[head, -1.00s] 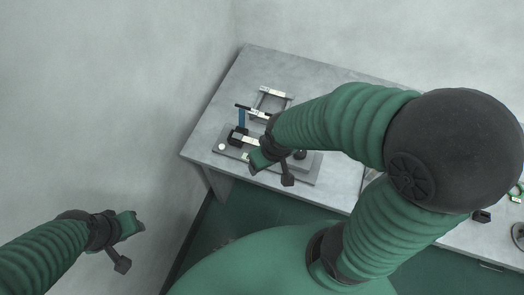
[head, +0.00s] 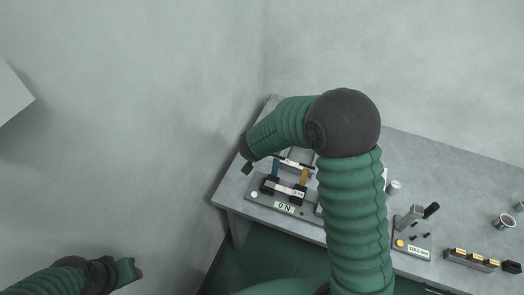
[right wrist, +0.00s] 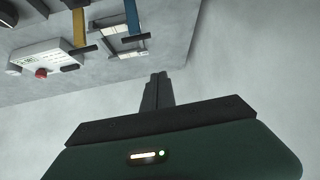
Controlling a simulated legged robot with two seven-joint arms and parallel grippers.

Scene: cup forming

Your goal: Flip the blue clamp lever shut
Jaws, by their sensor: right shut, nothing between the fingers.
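The blue clamp lever (head: 275,170) stands roughly upright on the fixture plate, with a dark bar across its top. In the right wrist view the blue lever (right wrist: 132,15) hangs in at the top, ending at its dark bar. My right gripper (head: 247,168) is just left of the lever in the head view. In the right wrist view my right gripper's fingers (right wrist: 156,90) are together and empty, apart from the lever in the picture. My left gripper (head: 131,271) is low at the left, far from the table; its jaws are too small to read.
A yellow lever (head: 303,177) stands right of the blue one. A second device (head: 412,238), labelled blocks (head: 470,259) and a cup (head: 504,221) are farther right. My right arm hides part of the table.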

